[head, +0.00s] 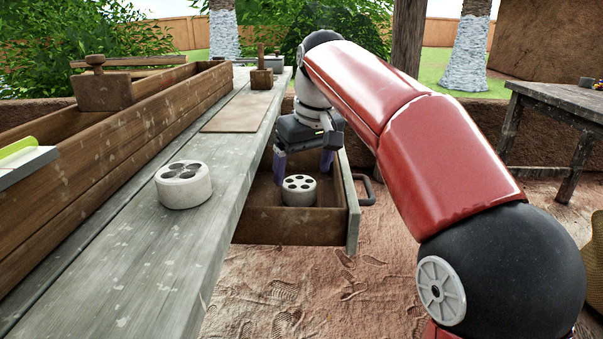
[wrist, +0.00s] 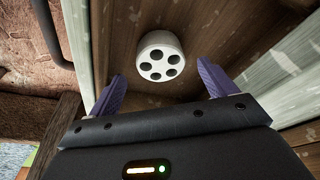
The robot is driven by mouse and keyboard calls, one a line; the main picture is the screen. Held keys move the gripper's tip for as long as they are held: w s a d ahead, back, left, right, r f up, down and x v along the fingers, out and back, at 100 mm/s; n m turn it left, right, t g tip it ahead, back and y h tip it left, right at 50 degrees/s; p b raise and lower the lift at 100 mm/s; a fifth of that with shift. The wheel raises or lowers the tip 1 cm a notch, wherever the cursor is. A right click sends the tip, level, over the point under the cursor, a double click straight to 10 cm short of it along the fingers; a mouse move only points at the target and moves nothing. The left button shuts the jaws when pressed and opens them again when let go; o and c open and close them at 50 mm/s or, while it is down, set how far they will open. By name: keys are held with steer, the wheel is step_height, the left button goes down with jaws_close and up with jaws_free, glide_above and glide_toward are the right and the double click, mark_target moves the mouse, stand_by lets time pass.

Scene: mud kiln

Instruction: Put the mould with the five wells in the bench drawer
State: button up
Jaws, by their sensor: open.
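The mould with the five wells (head: 299,197) is a short pale round block with dark holes in its top. It stands upright on the floor of the open bench drawer (head: 290,227). The wrist view shows the mould (wrist: 160,44) on the drawer's wooden floor, with its wells facing me. My gripper (head: 303,166) is open and empty, pointing down over the drawer. Its purple fingers are spread to either side of the mould's line, and the mould appears apart from them, beyond the tips.
Another pale mould with wells (head: 184,193) stands on the grey bench top (head: 150,243). A long wooden trough (head: 120,130) runs along the bench's left. A flat board (head: 240,113) and a small wooden block with a handle (head: 262,78) lie farther back. The drawer handle (head: 367,190) juts out right.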

steer(key=p+v, duration=0.2)
steer(key=v, duration=0.6)
steer(key=shift+r, duration=0.35)
